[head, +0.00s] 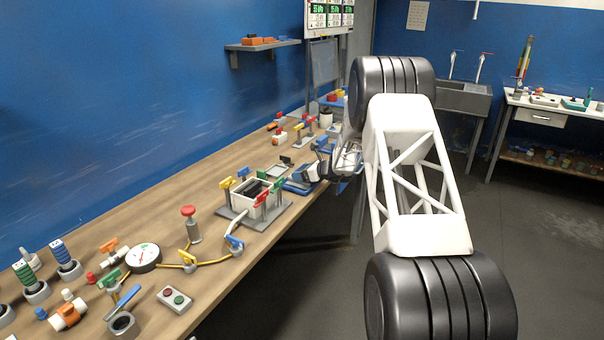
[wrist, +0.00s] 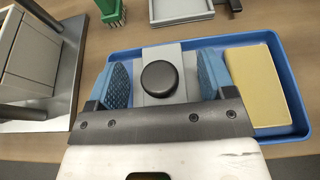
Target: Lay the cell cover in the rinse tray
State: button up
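The cell cover, a flat grey plate with a round black knob (wrist: 160,78), is over the blue rinse tray (wrist: 291,91) in the wrist view. Its far edge overlaps the tray's far rim in the picture; whether it rests on the rim cannot be told. My gripper (wrist: 165,76) is open, with one blue ribbed finger pad on each side of the knob and a gap to it on both sides. The plate's near part is hidden by my gripper body. In the head view the tray (head: 297,188) shows partly behind my gripper (head: 325,170).
A yellow block (wrist: 254,84) lies in the tray's right part. A white cell box (head: 248,200) on a grey base stands left of the tray. A small grey tray (wrist: 180,10) lies beyond. A gauge (head: 143,257) and several fittings occupy the bench's near end.

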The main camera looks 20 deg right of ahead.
jog(key=shift+r, duration=0.1)
jog(key=shift+s+r, duration=0.1)
jog(key=v, duration=1.2)
dwell(0.6)
